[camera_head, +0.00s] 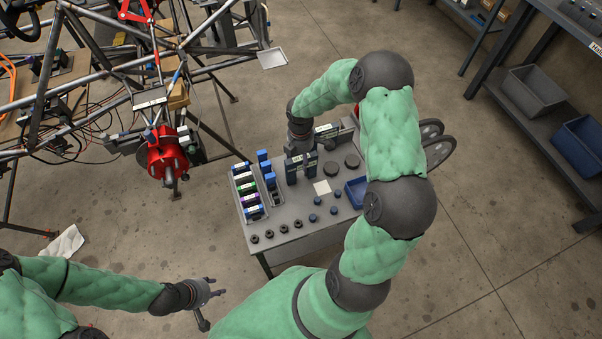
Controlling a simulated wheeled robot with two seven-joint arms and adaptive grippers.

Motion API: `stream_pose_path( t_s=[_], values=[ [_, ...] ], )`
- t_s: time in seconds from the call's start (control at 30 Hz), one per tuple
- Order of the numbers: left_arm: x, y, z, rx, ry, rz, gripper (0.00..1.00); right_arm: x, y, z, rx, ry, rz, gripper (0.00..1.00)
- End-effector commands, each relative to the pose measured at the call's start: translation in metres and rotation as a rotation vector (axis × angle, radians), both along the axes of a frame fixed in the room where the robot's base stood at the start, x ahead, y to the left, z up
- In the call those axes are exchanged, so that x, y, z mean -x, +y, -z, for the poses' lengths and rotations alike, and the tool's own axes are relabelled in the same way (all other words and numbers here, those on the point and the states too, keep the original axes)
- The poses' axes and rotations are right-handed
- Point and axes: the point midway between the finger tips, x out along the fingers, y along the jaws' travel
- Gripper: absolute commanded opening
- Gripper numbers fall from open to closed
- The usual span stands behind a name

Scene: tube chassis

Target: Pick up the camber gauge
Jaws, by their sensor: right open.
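My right gripper (301,166) reaches down over the back of the small work cart (326,236), its jaws open. Dark and blue upright parts show at its fingertips; I cannot tell how much of this is gripper and how much an object. A dark device with pale markings (327,131) stands just right of the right wrist, at the cart's back edge, partly hidden by the arm. It may be the camber gauge, but it is too small to tell. My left gripper (212,303) is open and empty above the floor, left of the cart's front.
A tray (239,180) of coloured items lines the cart's left side. Black round pieces (331,168), a blue bin (356,191) and several small knobs (284,228) occupy the top. A tube chassis (92,88) stands left. Shelving with bins (534,91) stands right.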

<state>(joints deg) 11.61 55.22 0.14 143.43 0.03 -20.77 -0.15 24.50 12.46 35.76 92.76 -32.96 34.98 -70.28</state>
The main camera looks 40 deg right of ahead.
Motion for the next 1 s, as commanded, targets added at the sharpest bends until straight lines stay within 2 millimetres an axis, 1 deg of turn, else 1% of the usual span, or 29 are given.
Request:
stream_pose_path(
  t_s=[0.7,0.77,0.8,0.87,0.9,0.93,1.0],
  values=[
    [0.0000,0.0000,0.0009,0.000,0.000,0.000,0.40,-0.0001,-0.0001,0.0050,0.000,0.000,0.000,0.66],
    [0.0000,0.0000,0.0009,0.000,0.000,0.000,0.40,-0.0001,-0.0001,0.0049,0.000,0.000,0.000,0.49],
    [0.0000,0.0000,0.0009,0.000,0.000,0.000,0.40,0.0000,-0.0001,0.0049,0.000,0.000,0.000,0.38],
    [0.0000,0.0000,0.0009,0.000,0.000,0.000,0.40,0.0000,-0.0001,0.0049,0.000,0.000,0.000,0.21],
    [0.0000,0.0000,0.0009,0.000,0.000,0.000,0.40,0.0000,0.0000,0.0050,0.000,0.000,0.000,0.10],
    [0.0000,0.0000,0.0009,0.000,0.000,0.000,0.40,0.0000,0.0000,0.0050,0.000,0.000,0.000,0.01],
    [0.0000,0.0000,0.0009,0.000,0.000,0.000,0.40,0.0000,0.0000,0.0050,0.000,0.000,0.000,0.00]
  ],
)
